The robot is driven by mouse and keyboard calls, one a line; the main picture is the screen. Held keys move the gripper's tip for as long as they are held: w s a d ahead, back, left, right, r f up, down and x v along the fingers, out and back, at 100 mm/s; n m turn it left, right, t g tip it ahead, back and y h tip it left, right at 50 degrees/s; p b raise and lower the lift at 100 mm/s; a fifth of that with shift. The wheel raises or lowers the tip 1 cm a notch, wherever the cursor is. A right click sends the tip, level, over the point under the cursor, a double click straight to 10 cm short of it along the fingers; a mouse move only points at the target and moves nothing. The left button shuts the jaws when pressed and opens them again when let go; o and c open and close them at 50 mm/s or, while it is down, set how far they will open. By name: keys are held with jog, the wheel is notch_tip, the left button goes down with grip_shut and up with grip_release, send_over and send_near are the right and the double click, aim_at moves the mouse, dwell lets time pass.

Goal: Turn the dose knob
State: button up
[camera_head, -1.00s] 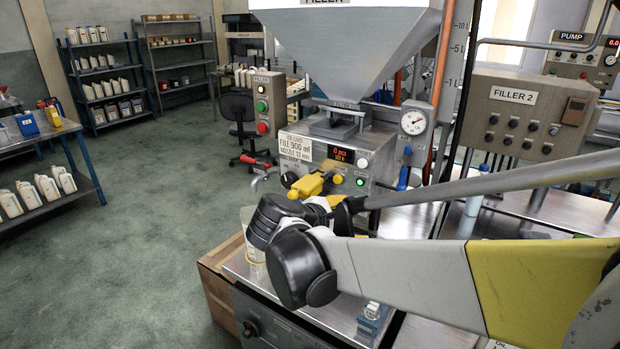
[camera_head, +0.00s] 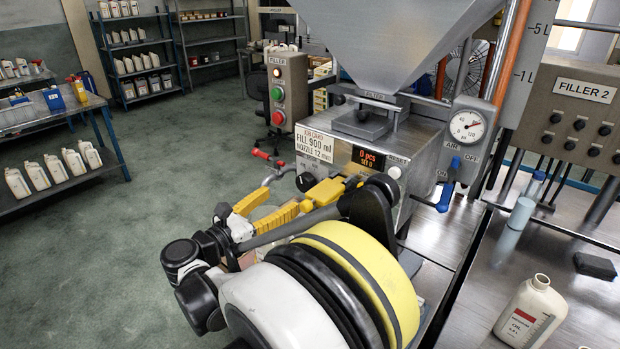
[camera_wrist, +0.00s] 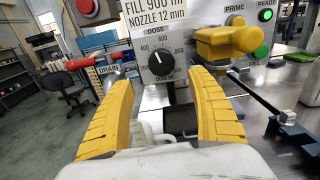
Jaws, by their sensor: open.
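The dose knob (camera_wrist: 158,66) is a black round knob on the filler's front panel, ringed by printed numbers, under the word DOSE. It also shows in the head view (camera_head: 305,181), at the panel's lower left. I cannot read its setting surely. My gripper (camera_wrist: 161,80) is open, its two yellow ridged fingers spread left and right of the knob in the wrist view, with nothing between them held. In the head view my gripper (camera_head: 287,199) points at the panel from the front left. I cannot tell whether the fingers touch the knob.
A yellow lever (camera_wrist: 230,42) sticks out just right of the knob, close to my right finger. A red-handled drain valve (camera_wrist: 106,70) is at the left. A job card (camera_head: 315,147) reads FILL 900 ml, NOZZLE 12 mm. An oil bottle (camera_head: 530,312) stands on the right bench.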

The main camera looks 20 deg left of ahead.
aim_at(302, 185)
jog(key=b+x, duration=0.2)
jog(key=x, duration=0.7)
jog(key=shift+w+d, duration=0.1)
jog(key=shift+d, duration=0.15)
jog(key=shift+r, duration=0.1)
jog(key=shift+c, duration=0.2)
jog(key=c, duration=1.2)
